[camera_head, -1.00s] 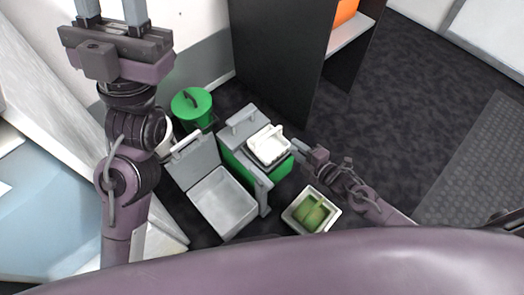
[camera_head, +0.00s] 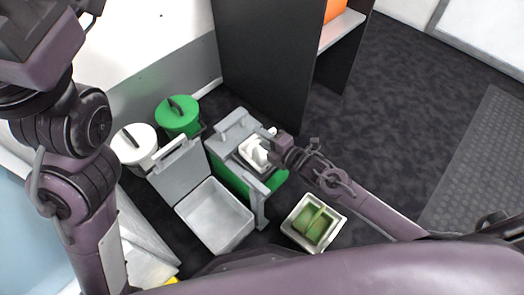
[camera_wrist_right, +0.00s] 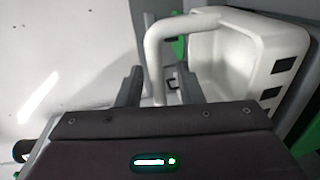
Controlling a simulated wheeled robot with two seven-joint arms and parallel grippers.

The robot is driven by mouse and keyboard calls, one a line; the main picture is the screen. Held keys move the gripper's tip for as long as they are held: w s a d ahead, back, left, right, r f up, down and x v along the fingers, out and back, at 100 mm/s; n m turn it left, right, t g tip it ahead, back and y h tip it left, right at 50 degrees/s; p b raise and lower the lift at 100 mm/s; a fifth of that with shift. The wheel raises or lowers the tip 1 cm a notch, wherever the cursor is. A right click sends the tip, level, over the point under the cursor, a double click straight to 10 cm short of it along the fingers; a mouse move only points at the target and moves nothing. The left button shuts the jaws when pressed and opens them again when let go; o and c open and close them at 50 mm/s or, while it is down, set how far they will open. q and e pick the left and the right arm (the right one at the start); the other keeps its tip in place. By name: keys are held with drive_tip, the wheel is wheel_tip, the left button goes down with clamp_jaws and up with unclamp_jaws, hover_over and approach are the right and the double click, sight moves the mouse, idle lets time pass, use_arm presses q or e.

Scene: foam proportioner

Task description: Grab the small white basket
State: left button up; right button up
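The small white basket (camera_head: 256,156) sits on top of the grey and green box (camera_head: 232,172), partly hidden by my right gripper (camera_head: 275,142). In the right wrist view the basket (camera_wrist_right: 235,55) fills the upper right, with its raised handle at its left. There my right gripper (camera_wrist_right: 160,88) is open, with one finger on each side of the handle's near leg. Gaps show beside the leg, so I see no firm grip. My left arm is at the left of the head view, and its gripper's fingers are out of the picture.
An open grey bin (camera_head: 215,217) stands left of the box. A green-lidded bucket (camera_head: 178,116) and a white-lidded bucket (camera_head: 133,143) stand behind it. A pale tray with green contents (camera_head: 313,222) lies in front. A dark shelf unit (camera_head: 262,60) rises behind; floor at right is clear.

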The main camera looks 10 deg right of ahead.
clamp_jaws()
drive_tip(key=shift+r, duration=0.1)
idle(0.3)
